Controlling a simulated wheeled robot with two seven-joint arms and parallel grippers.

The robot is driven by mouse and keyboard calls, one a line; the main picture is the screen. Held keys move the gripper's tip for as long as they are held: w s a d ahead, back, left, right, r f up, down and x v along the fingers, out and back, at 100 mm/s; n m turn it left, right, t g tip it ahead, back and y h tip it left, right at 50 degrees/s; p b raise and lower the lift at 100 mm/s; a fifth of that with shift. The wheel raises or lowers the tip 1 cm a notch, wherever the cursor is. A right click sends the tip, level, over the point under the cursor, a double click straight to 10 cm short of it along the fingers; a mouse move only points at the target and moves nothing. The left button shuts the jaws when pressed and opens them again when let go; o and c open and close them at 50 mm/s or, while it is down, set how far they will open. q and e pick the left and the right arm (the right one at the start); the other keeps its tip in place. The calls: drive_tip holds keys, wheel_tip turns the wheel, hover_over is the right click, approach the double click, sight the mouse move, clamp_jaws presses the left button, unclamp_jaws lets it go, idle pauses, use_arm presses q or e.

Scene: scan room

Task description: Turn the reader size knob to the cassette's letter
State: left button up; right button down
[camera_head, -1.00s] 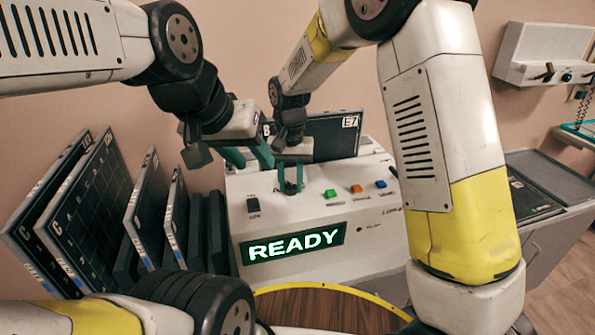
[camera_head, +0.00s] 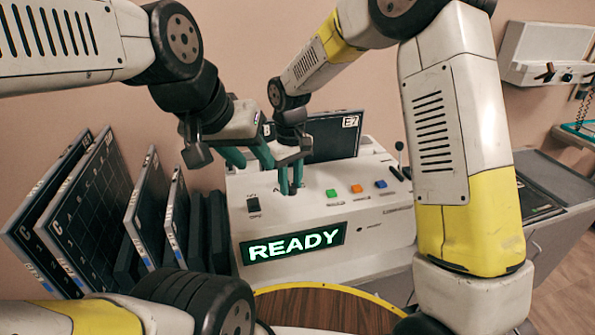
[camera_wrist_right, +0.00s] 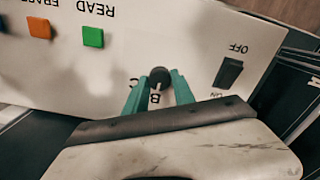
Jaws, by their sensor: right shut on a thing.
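The reader (camera_head: 375,238) is a pale console with a lit READY display. Its size knob (camera_wrist_right: 160,77) is dark and round in the right wrist view. The letter B (camera_wrist_right: 155,98) is printed beside it, with part of a C to its left. My right gripper (camera_head: 291,188) is shut on the knob, one teal finger on each side (camera_wrist_right: 159,88); in the head view the fingers hide the knob. A dark cassette (camera_head: 325,140) stands at the reader's back, labelled E7, with a B at its left, partly hidden. My left gripper (camera_head: 250,160) is open and empty, left of the right one.
Green (camera_head: 331,193), orange (camera_head: 356,188) and blue (camera_head: 380,183) buttons sit right of the knob. A black power switch (camera_head: 253,204) is to its left. Several dark cassettes (camera_head: 95,195) lean at the left. A round wooden top (camera_head: 320,310) is in front.

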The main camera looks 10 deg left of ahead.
sight(291, 186)
drive_tip(key=shift+n, duration=0.3)
drive_tip(key=c, duration=1.1)
unclamp_jaws()
drive_tip(key=shift+o, duration=0.2)
drive_tip(key=shift+r, duration=3.95)
drive_tip(key=shift+d, duration=0.1)
drive_tip(key=s+d+r+m+t+y, duration=0.1)
drive_tip(key=s+d+r+m, duration=0.15)
drive_tip(key=d+r, duration=0.4)
drive_tip(key=s+d+r+m+t+y, duration=0.15)
drive_tip(key=s+d+r, duration=0.25)
drive_tip(key=d, duration=0.5)
drive_tip(key=s+d+m+t, duration=0.3)
drive_tip(key=s+d+m, duration=0.2)
drive_tip(key=s+d, duration=0.4)
drive_tip(key=s, duration=0.3)
drive_tip(key=shift+r+t, duration=0.2)
drive_tip(key=shift+t, duration=0.15)
